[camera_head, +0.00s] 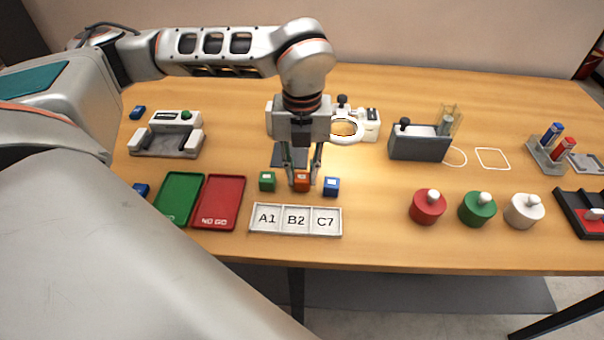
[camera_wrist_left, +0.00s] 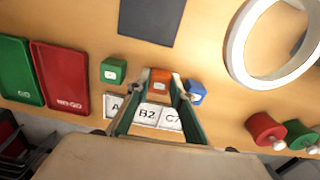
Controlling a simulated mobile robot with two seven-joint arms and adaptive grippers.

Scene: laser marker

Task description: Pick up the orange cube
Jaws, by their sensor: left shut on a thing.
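The orange cube (camera_head: 301,181) stands on the table between the green cube (camera_head: 267,181) and the blue cube (camera_head: 331,187), behind the labelled tray. My left gripper (camera_head: 301,186) points down over it, with one finger on each side of the cube, and is shut on it. In the left wrist view the orange cube (camera_wrist_left: 159,82) shows between the two fingertips (camera_wrist_left: 161,80), with the green cube (camera_wrist_left: 113,71) and the blue cube (camera_wrist_left: 196,92) close on either side. I cannot tell any gap under the orange cube. My right gripper is not in view.
The white tray marked A1, B2, C7 (camera_head: 296,233) lies just in front. Green (camera_head: 180,200) and red (camera_head: 219,202) trays lie to the left. Red (camera_head: 427,206), green (camera_head: 477,208) and white (camera_head: 524,210) knobbed cylinders stand to the right. A white ring device (camera_head: 365,124) stands behind.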

